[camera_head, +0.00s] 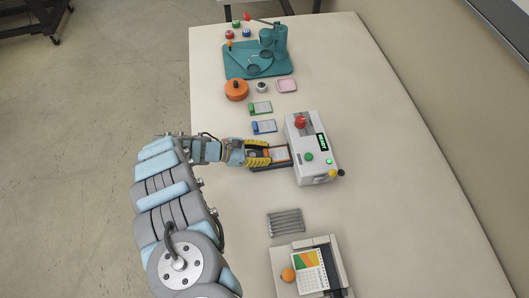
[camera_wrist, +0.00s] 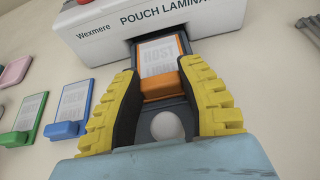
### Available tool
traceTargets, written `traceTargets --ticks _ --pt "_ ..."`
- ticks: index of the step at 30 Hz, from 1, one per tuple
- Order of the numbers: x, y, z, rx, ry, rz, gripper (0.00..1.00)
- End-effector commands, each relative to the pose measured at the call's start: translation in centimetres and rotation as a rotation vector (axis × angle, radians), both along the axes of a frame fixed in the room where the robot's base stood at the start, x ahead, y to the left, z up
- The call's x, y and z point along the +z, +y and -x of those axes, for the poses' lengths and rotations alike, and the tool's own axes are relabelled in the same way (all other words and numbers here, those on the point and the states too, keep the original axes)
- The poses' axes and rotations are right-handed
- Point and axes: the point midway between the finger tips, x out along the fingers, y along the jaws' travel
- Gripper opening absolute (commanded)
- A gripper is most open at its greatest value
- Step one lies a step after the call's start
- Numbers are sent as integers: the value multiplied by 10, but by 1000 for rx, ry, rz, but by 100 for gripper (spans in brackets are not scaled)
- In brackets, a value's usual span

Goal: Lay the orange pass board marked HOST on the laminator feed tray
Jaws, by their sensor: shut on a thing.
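The orange pass board (camera_head: 279,154) shows the word HOST in the wrist view (camera_wrist: 158,55). It has a white face, an orange rim and an orange grip block. My gripper (camera_head: 262,155) is shut on that block, with the yellow fingers on both sides in the wrist view (camera_wrist: 166,88). The board lies flat over the dark feed tray (camera_head: 272,168), its far end at the slot of the white laminator (camera_head: 303,140). I cannot tell whether the board touches the tray or is just above it.
A blue board (camera_head: 264,127) and a green board (camera_head: 260,108) lie behind my gripper. An orange round pot (camera_head: 236,90), a pink tray (camera_head: 287,86) and a teal stand (camera_head: 258,62) are farther back. A grey ribbed rack (camera_head: 286,222) and a calendar device (camera_head: 310,272) are nearer.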

Motion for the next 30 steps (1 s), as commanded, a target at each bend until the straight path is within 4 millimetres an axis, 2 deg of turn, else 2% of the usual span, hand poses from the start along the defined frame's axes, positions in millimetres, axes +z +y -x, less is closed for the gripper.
traceTargets --ticks 3,4,6,18,23,30 --pt "-4 0 0 -1 0 0 2" --pt "-3 0 0 0 0 0 48" --pt "-2 0 0 0 0 0 61" --pt "2 2 0 0 -1 0 61" --pt "10 23 3 1 -1 1 61" --pt "29 67 10 1 -6 -2 61"
